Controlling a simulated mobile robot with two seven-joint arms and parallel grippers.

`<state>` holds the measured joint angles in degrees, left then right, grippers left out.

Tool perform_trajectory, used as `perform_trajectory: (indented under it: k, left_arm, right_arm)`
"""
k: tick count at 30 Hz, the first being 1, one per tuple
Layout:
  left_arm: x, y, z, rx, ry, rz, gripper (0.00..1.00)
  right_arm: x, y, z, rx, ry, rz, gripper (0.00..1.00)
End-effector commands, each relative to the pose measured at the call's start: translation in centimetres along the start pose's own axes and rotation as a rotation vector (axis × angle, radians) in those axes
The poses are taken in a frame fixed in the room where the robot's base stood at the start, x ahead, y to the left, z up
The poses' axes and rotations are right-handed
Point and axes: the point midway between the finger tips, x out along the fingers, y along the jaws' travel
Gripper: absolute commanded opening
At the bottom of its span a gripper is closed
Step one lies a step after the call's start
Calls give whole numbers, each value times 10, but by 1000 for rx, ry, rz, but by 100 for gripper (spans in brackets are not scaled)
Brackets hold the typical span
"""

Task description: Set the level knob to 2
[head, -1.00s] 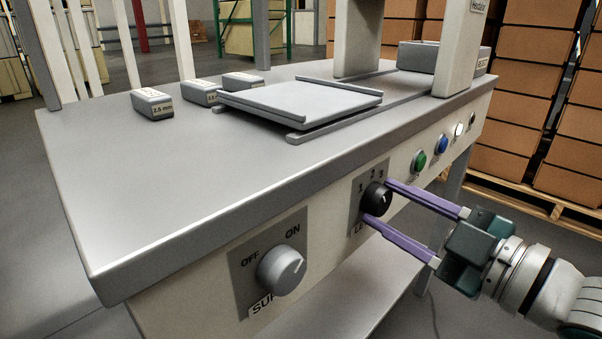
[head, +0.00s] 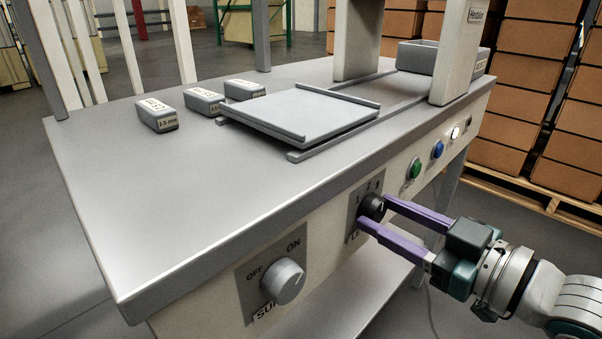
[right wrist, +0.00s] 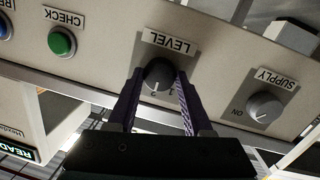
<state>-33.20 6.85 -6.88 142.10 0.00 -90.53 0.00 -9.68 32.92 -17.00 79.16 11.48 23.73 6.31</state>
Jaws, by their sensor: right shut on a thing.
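The black level knob (head: 372,207) sits on a grey plate on the machine's front panel, with 1, 2 and 3 printed above it. In the right wrist view the knob (right wrist: 158,75) appears upside down, with a 2 beside it. My right gripper (head: 374,211) is shut on the knob, one purple finger on each side. The fingers also flank it in the right wrist view (right wrist: 158,80). The fingers partly cover the plate, and I cannot tell for sure which number the knob's mark points to. My left gripper is not in view.
The supply knob (head: 283,281) with OFF and ON is left of the level plate. Green (head: 415,169) and blue (head: 438,150) buttons are to the right. Grey blocks (head: 157,115) and a flat plate (head: 300,112) lie on the tabletop. Stacked boxes (head: 540,90) stand behind right.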

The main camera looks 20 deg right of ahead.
Motion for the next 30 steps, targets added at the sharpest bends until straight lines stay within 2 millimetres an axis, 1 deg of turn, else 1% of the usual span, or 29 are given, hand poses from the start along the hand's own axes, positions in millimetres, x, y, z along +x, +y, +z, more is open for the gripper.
perform_trajectory:
  k: [11,12,18,20,27,30]
  left_arm:
    - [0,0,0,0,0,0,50]
    - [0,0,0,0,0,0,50]
    - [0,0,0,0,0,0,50]
    - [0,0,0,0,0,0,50]
    - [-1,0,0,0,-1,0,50]
    - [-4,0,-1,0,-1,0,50]
  right_arm:
    - [0,0,1,5,-2,0,0]
    - [0,0,1,5,-2,0,53]
    - [0,0,0,4,-2,0,75]
    - [0,0,0,4,-1,0,80]
    - [-1,0,0,4,-1,-1,80]
    - [-8,0,0,4,-3,0,80]
